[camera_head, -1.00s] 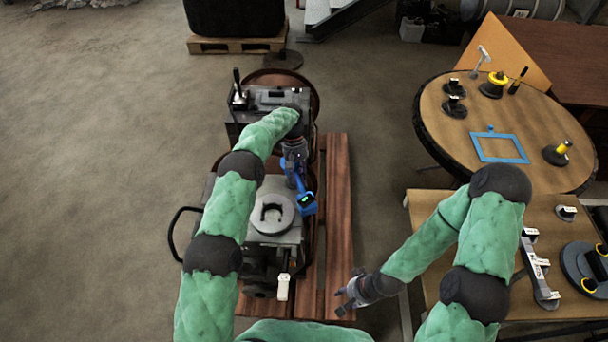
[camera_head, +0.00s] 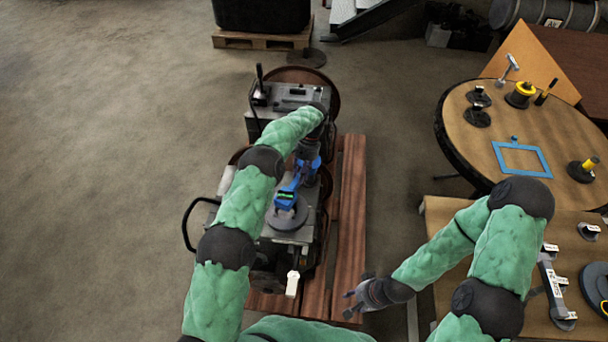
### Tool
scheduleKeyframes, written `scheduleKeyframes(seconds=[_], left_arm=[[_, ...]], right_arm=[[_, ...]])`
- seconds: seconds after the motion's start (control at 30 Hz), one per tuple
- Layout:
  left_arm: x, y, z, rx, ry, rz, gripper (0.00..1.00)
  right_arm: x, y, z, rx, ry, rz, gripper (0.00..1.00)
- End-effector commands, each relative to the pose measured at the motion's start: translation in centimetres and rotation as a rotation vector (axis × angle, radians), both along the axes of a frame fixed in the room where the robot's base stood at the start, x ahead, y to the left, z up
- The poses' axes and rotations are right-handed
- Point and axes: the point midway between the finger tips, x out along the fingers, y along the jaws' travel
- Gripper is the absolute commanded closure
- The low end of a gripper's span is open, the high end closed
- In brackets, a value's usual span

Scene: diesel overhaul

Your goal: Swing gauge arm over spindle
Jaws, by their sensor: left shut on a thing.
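The blue gauge arm (camera_head: 298,182) is on the machine in the middle of the view. Its gauge head, with a small lit green display (camera_head: 286,196), is over the round grey spindle disc (camera_head: 291,219) and hides much of it. Whether the head touches the disc I cannot tell. My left gripper (camera_head: 311,160) is shut on the gauge arm at its far end, partly hidden by my own forearm. My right gripper (camera_head: 360,297) hangs empty beside the reddish planks, its fingers apart.
A black-handled lever (camera_head: 260,82) stands at the machine's back, and a white-tipped handle (camera_head: 292,284) at its front. A round table (camera_head: 465,150) with a blue frame (camera_head: 522,158) and several tools is at right. A wooden bench (camera_head: 446,218) with parts lies nearer. Floor at left is clear.

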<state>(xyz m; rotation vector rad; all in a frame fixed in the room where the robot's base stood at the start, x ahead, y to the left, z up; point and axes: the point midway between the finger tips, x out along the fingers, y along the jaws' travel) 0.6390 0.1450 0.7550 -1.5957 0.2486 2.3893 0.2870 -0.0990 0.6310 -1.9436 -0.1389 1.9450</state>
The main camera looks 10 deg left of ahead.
Motion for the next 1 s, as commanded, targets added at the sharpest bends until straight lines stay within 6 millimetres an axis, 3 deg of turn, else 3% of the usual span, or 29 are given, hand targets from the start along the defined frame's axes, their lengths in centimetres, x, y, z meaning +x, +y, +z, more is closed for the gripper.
scheduleKeyframes(seconds=[0.57, 0.6, 0.7, 1.0], left_arm=[[0.09, 0.31, -0.12, 0.000, -0.001, -0.041, 1.00], [0.09, 0.31, -0.12, 0.000, -0.001, -0.041, 0.68], [0.08, 0.33, -0.10, 0.000, -0.001, -0.040, 0.46], [0.11, 0.26, 0.01, 0.000, -0.001, -0.037, 0.46]], right_arm=[[0.00, 0.00, -0.02, 0.000, 0.000, 0.000, 0.60], [0.00, 0.00, -0.02, 0.000, 0.000, 0.000, 0.60], [0.00, 0.00, -0.01, 0.000, 0.000, 0.000, 0.60], [0.00, 0.00, -0.01, 0.000, 0.000, 0.000, 0.60]])
